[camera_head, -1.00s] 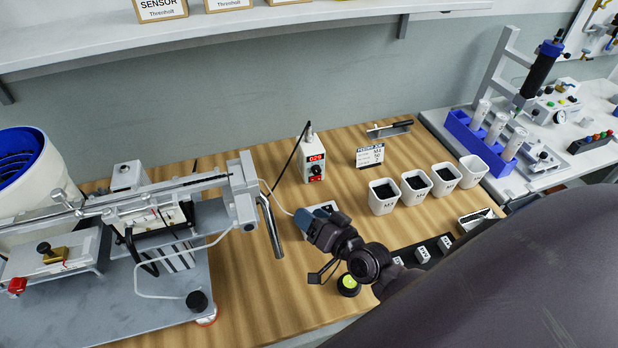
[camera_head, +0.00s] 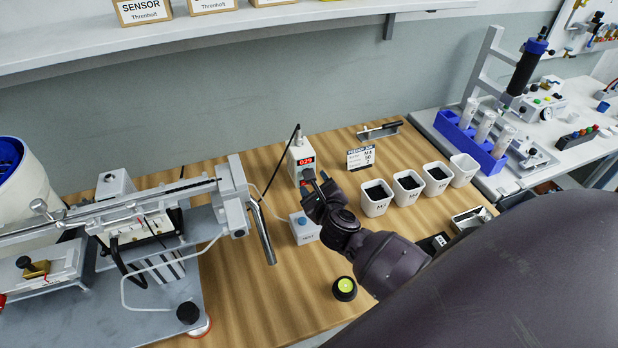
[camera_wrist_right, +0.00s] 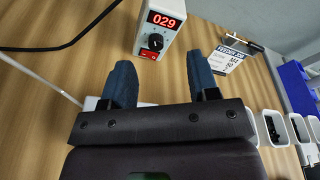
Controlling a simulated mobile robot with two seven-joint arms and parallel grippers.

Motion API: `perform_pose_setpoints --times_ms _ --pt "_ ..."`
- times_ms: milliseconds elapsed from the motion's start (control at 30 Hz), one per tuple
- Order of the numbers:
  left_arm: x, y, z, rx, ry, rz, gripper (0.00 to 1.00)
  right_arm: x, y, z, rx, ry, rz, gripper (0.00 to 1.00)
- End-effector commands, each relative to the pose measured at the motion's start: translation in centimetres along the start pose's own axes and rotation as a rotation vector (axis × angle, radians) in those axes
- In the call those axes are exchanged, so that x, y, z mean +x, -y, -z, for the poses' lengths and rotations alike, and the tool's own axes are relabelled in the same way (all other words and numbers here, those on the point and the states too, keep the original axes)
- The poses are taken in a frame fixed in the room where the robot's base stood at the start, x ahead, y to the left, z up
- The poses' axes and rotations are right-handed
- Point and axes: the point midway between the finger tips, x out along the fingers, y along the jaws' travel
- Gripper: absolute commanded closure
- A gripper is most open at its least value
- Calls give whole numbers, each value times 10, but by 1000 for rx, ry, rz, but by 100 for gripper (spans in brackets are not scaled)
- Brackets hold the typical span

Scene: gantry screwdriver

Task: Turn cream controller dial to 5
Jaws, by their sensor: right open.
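The cream controller (camera_head: 300,157) stands upright on the wooden bench, with a red display that reads 029 in the right wrist view (camera_wrist_right: 158,28). Its black dial (camera_wrist_right: 155,42) is on the front face below the display. A red switch (camera_wrist_right: 148,54) sits under the dial. My right gripper (camera_head: 317,186) is in front of the controller and partly covers its lower front in the head view. In the right wrist view its two blue fingertips (camera_wrist_right: 163,76) are apart with nothing between them, short of the controller. My left gripper is not in view.
A small white box with a blue button (camera_head: 304,227) is left of my right arm. White bins (camera_head: 376,199) stand to the right, near a label card (camera_head: 361,158). A metal rail machine (camera_head: 150,215) fills the left. A black cable rises beside the controller.

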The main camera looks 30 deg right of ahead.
Motion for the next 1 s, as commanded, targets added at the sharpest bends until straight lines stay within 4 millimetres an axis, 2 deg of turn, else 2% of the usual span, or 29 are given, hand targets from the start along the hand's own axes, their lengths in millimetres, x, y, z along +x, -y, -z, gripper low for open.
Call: perform_pose_setpoints --times_ms 200,433,800,1000 --pt "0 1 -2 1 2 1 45 3 -8 23 219 -145 -30 45" --pt "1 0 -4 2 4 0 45 12 -10 30 258 -174 -35 45" --pt "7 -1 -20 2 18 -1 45 72 -15 40 255 -173 -36 45" --pt "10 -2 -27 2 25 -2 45 97 -16 44 255 -173 -35 45"
